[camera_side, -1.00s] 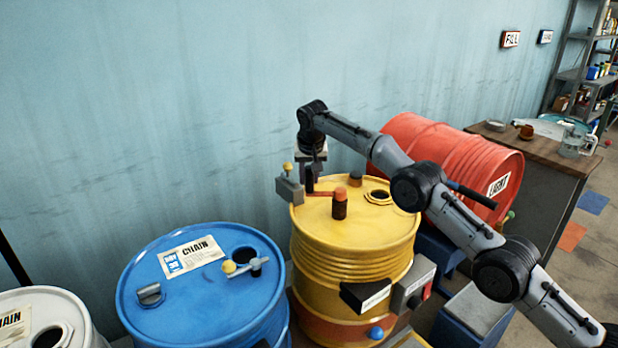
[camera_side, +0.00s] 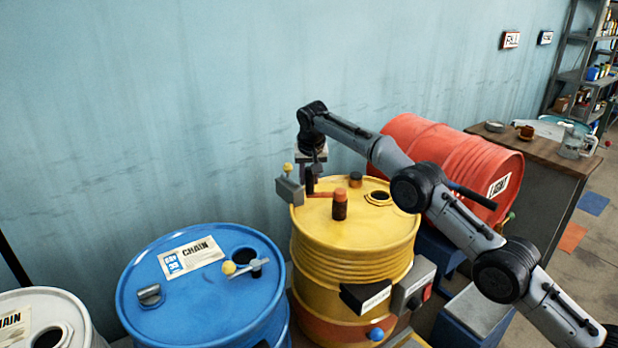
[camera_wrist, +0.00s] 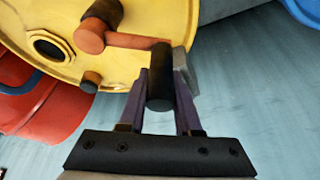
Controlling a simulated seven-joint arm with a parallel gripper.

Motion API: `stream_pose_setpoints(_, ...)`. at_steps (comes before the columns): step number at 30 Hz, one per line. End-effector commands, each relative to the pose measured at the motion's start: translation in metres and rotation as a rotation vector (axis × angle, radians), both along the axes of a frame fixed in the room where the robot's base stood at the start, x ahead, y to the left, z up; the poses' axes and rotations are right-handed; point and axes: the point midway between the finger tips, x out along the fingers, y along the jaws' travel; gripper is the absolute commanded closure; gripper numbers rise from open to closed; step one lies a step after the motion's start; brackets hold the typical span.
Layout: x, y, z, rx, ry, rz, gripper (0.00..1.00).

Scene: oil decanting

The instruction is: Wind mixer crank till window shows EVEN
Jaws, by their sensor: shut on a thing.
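The yellow drum (camera_side: 352,240) stands upright in the middle of the side view. The mixer crank on its lid has an orange arm (camera_wrist: 138,40) running from an orange hub (camera_side: 340,196) to a dark upright handle (camera_wrist: 160,88). My gripper (camera_side: 309,182) is over the lid's rear left edge. In the wrist view its two fingers (camera_wrist: 161,76) stand on either side of the handle, shut on it. A black box with a pale label (camera_side: 366,297) sits on the drum's front; its lettering is too small to read. I cannot tell what any window shows.
A grey box with a yellow knob (camera_side: 289,187) stands at the lid's left edge, close to my gripper. An open bung hole (camera_side: 379,197) and a small dark cap (camera_side: 356,179) are on the lid. A blue drum (camera_side: 205,290) stands left, a red drum (camera_side: 440,150) lies behind right.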

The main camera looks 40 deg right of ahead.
Motion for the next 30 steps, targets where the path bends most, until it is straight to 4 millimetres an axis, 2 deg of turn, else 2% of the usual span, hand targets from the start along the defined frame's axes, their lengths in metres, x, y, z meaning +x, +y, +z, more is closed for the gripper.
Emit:
stream_pose_setpoints(1,-0.002,-0.01,0.001,-0.009,0.008,-0.016,1.0)
stream_pose_setpoints(2,-0.002,-0.01,0.001,-0.009,0.008,-0.016,0.66)
stream_pose_setpoints(6,-0.002,-0.009,0.001,-0.008,0.007,-0.014,0.41)
stream_pose_setpoints(7,-0.002,-0.009,0.001,-0.007,0.007,-0.014,0.39)
stream_pose_setpoints(17,-0.002,-0.005,0.004,-0.005,0.004,-0.009,0.39)
stream_pose_setpoints(23,-0.012,0.001,0.032,-0.004,0.003,-0.009,0.39)
stream_pose_setpoints(30,-0.029,0.012,0.08,-0.005,0.002,-0.009,0.39)
